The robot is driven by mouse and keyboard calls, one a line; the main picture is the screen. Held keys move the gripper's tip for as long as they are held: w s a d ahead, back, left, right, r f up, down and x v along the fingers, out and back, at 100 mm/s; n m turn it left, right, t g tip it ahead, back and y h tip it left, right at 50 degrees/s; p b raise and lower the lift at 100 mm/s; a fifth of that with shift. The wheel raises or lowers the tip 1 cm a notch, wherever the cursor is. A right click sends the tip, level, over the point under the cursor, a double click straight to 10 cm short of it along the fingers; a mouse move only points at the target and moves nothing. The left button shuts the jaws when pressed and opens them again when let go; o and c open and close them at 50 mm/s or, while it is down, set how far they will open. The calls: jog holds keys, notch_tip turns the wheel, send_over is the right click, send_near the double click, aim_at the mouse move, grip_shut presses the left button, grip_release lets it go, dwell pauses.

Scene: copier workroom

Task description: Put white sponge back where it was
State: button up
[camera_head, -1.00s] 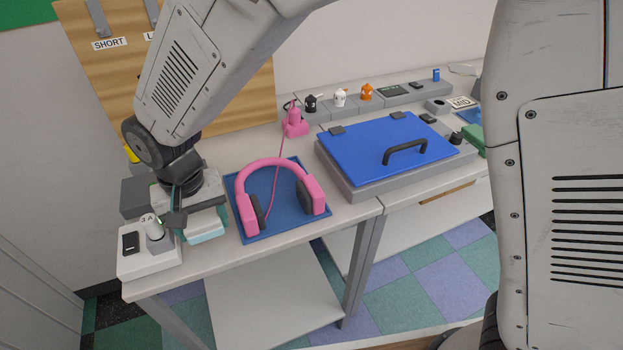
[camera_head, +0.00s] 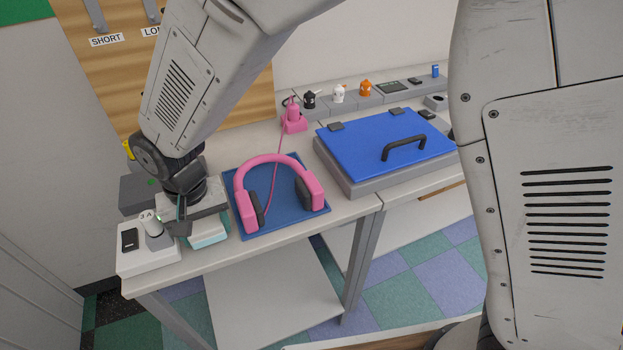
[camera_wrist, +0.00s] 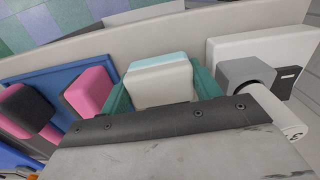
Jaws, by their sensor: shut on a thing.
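The white sponge (camera_wrist: 158,86) is between the two teal fingers of my gripper (camera_wrist: 162,92) in the wrist view. A pale blue part (camera_wrist: 155,60) shows along its far side. In the head view my gripper (camera_head: 195,228) is low over the left end of the table, and the pale blue part (camera_head: 210,238) shows beneath it. My gripper is shut on the sponge. The sponge's underside is hidden, so I cannot tell whether it touches the table.
A white box with a grey holder (camera_head: 146,254) is close on the left. A blue mat (camera_head: 278,222) with pink headphones (camera_head: 246,190) lies close on the right. Farther right is a blue-lidded case (camera_head: 385,145). The table's front edge is near the gripper.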

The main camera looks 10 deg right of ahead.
jog(key=shift+f, duration=0.4)
dwell(0.3)
jog(key=o, duration=1)
jog(key=shift+o, duration=0.2)
notch_tip(320, 180, up, 8)
jog(key=shift+f, duration=0.1)
